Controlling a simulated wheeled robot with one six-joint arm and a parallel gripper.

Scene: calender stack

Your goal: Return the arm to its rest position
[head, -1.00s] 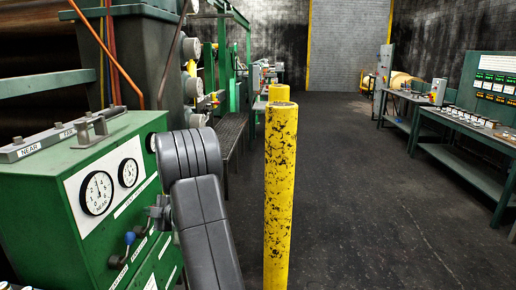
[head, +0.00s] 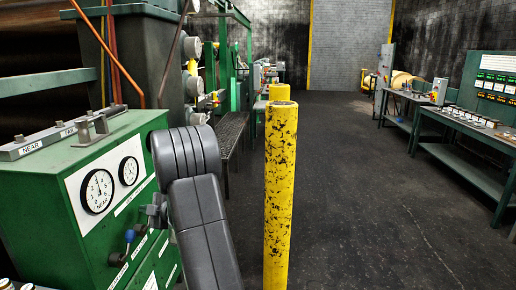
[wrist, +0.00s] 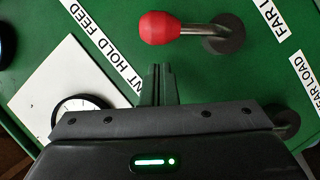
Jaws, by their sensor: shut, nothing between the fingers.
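My arm (head: 200,215) shows in the head view as grey links in front of the right side of the green control cabinet. My gripper (wrist: 157,82) shows in the wrist view with its two dark fingers together and nothing between them. It points at the cabinet's green panel (wrist: 215,85), with a red-knobbed lever (wrist: 160,28) just ahead and to the right of the fingertips. No contact with the lever shows. The gripper is largely hidden behind my arm in the head view.
The green cabinet (head: 100,145) carries two round gauges and a blue-knobbed lever (head: 129,237). A yellow bollard (head: 280,190) stands close to the right of my arm. Benches (head: 470,165) line the right side. The dark floor between is open.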

